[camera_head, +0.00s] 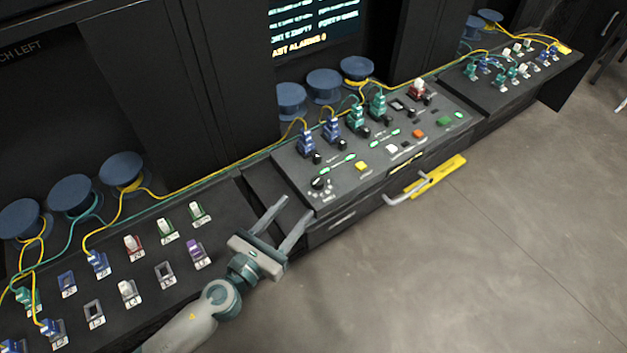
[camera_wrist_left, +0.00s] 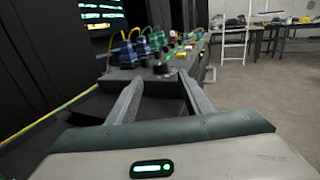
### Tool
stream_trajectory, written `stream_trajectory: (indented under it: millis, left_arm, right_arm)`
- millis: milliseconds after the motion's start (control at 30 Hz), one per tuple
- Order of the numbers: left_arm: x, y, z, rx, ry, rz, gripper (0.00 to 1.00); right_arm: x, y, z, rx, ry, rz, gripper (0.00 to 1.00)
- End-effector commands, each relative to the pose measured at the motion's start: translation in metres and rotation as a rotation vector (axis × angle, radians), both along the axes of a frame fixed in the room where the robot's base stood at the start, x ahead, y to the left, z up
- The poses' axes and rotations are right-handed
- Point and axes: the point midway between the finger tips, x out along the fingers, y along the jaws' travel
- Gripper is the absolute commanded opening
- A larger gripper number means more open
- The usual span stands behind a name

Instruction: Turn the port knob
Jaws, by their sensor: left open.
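A round black knob (camera_head: 320,184) with white marks around it sits at the near left corner of the grey centre console (camera_head: 345,200). I take it for the port knob. In the left wrist view this knob (camera_wrist_left: 162,68) shows beyond the gap between the fingertips. My left gripper (camera_head: 296,205) is open and empty, just short of the console's left end, with its fingers pointing towards the knob and apart from it. The left wrist view also shows its two spread fingers (camera_wrist_left: 161,77). My right gripper is not in view.
The centre console also carries blue and green connectors (camera_head: 356,117), small black knobs and coloured buttons. A silver handle (camera_head: 408,193) juts from its front. A left panel (camera_head: 220,212) and a right panel (camera_head: 490,97) hold more connectors. Yellow and green cables run behind. The floor in front is clear.

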Motion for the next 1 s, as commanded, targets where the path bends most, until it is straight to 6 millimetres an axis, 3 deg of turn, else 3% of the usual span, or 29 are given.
stream_trajectory:
  millis: [300,500,1000]
  left_arm:
    - [0.05,-0.03,0.003,-0.001,-0.002,0.001,0.45]
    - [0.072,-0.044,0.001,-0.001,-0.001,0.002,0.45]
    - [0.082,-0.05,0.0,0.0,0.0,0.0,0.45]
  right_arm:
    - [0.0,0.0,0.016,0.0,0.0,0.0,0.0]
    - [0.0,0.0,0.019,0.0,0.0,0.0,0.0]
    - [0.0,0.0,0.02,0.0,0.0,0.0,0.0]
